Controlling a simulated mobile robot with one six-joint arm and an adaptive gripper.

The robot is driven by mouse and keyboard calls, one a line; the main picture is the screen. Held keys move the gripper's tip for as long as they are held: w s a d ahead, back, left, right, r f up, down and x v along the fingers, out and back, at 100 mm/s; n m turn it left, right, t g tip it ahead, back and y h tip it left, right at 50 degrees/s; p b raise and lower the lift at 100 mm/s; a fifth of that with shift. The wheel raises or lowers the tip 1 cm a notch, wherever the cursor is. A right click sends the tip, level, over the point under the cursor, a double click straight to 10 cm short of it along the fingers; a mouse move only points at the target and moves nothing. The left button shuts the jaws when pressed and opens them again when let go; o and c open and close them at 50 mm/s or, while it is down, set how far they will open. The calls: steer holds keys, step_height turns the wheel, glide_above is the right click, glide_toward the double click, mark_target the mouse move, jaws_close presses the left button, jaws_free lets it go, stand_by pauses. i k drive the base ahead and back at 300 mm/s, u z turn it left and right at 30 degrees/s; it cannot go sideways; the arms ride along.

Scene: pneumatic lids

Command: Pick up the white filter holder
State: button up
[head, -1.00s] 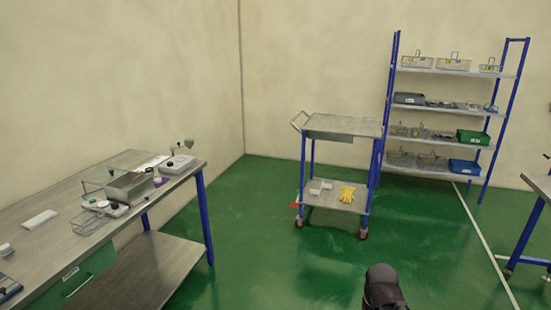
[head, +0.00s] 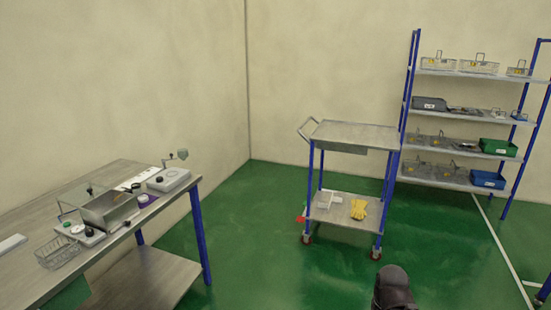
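I cannot tell for certain which thing is the white filter holder. A small white item (head: 328,199) lies on the lower shelf of the wheeled cart, left of a yellow pair of gloves (head: 358,209). A flat white block (head: 12,243) lies on the steel bench at the left edge. A dark rounded part of my own arm shows at the bottom, right of centre. My gripper's fingers are not in view.
The steel bench (head: 28,270) on the left carries a metal box (head: 110,210), a wire basket (head: 58,250) and a white device (head: 168,180). The cart (head: 355,136) stands ahead, its top bare. A blue-post rack (head: 465,74) holds baskets and bins. Green floor between is open.

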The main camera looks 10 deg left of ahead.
mark_target(142, 199)
steer(key=z, duration=0.05)
steer(key=i, duration=3.65)
steer(key=u, duration=1.05)
